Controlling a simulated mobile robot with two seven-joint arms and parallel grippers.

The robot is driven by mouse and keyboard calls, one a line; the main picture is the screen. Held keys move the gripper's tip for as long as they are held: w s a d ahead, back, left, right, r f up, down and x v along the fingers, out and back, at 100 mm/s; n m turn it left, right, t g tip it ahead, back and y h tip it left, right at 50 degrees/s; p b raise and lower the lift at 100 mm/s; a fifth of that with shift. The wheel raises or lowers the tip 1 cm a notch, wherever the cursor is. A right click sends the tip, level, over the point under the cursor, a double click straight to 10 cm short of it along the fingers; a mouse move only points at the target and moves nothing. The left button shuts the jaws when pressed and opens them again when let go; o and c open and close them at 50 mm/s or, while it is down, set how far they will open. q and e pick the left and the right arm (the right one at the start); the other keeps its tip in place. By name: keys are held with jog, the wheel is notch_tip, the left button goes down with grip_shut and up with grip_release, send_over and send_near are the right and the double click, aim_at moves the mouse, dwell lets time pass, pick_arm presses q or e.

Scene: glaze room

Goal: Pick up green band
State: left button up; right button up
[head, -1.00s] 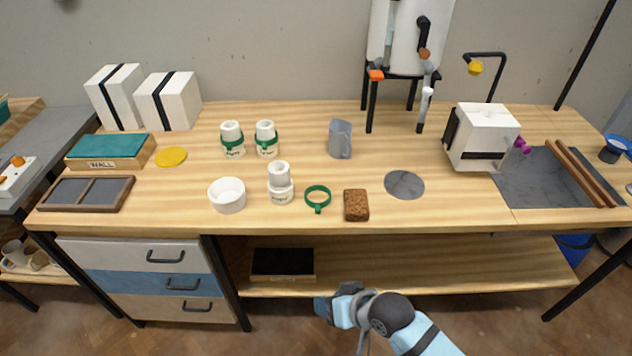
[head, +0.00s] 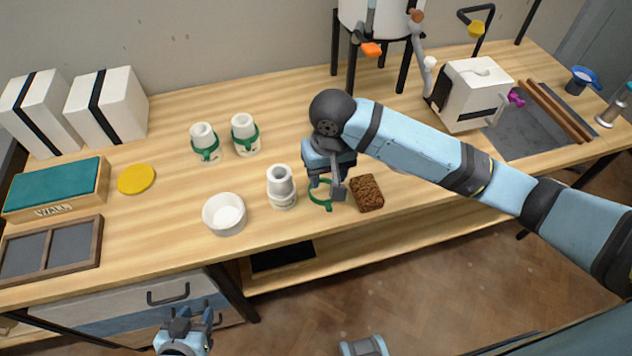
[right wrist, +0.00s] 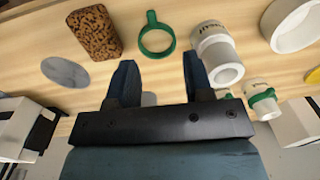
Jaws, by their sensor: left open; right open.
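The green band (head: 319,193) lies flat on the wooden table, between a white jar and a brown sponge. It is a ring with a short tab and is partly hidden by my right gripper in the head view. In the right wrist view the whole green band (right wrist: 156,40) shows, ahead of the fingertips and apart from them. My right gripper (head: 327,190) is open and empty above the band; its two fingers also show in the right wrist view (right wrist: 158,75). My left gripper (head: 185,318) is open and empty, low in front of the drawers.
The white jar (head: 282,187) stands close left of the band, the brown sponge (head: 367,193) close right. A white bowl (head: 224,214) stands further left. Two jars with green bands (head: 205,143) (head: 245,134) stand behind. A grey disc (right wrist: 65,72) lies beyond the sponge.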

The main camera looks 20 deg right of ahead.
send_over(330, 208)
jog(key=f, duration=0.8)
jog(key=shift+a+b, duration=0.3)
jog(key=shift+b, duration=0.1)
jog(key=shift+d+f, duration=0.15)
jog(key=shift+f, duration=1.15)
jog(key=shift+d+f, duration=0.1)
jog(key=shift+f, duration=1.2)
grip_shut()
